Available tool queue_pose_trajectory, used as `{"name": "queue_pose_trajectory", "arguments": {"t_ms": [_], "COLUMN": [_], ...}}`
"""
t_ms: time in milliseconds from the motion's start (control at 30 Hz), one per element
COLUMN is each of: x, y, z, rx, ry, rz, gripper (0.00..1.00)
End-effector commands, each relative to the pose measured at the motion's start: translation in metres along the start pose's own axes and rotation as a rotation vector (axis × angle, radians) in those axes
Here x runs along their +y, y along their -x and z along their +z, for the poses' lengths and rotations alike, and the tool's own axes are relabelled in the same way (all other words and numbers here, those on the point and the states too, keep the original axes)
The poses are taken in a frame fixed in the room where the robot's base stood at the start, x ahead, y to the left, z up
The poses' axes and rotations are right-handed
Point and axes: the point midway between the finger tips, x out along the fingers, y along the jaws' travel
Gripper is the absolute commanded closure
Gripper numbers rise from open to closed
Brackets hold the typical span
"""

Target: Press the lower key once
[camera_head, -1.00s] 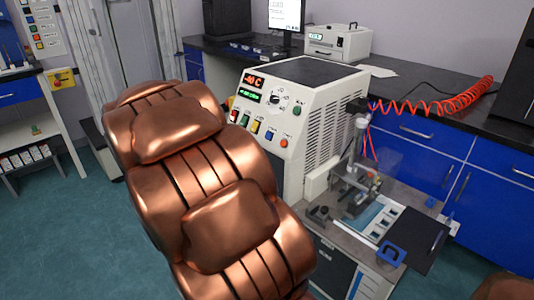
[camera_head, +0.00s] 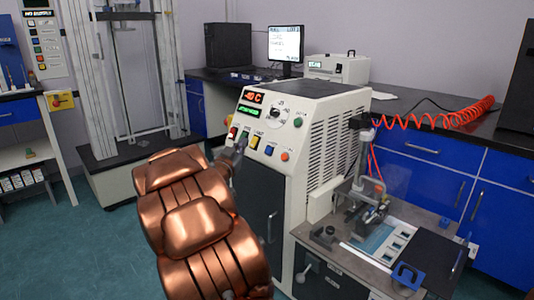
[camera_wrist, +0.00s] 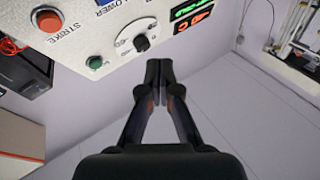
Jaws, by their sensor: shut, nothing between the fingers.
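The lower key is a blue key (camera_head: 269,150) on the sloped front panel of a white machine (camera_head: 325,105). In the wrist view the blue key (camera_wrist: 104,2) is cut by the top edge, with the word LOWER beside it. My gripper (camera_head: 241,143) is in front of the panel's left part, left of the blue key, near the green key. In the wrist view my gripper (camera_wrist: 158,66) has its black fingertips together and empty, below the dial. I cannot tell whether the tips touch the panel.
The panel also carries a yellow key (camera_head: 257,141), an orange-red button (camera_head: 285,156) labelled STRIKE, a green button (camera_head: 298,122), a dial (camera_head: 273,108) and lit displays (camera_head: 252,97). A test fixture (camera_head: 365,205) stands on the bench to the right.

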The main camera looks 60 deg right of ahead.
Motion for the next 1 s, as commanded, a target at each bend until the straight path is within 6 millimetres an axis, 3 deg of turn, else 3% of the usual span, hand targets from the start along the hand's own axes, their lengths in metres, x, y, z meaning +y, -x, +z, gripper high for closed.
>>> {"name": "queue_pose_trajectory", "arguments": {"t_ms": [267, 667, 1000], "x": [0.008, 0.032, 0.043], "y": [-0.009, -0.041, -0.059], "z": [0.010, 0.036, 0.045], "rx": [-0.001, -0.003, -0.003], "ry": [-0.002, 0.002, 0.000], "rz": [0.001, 0.001, -0.001], "gripper": [1.00, 1.00, 1.00]}}
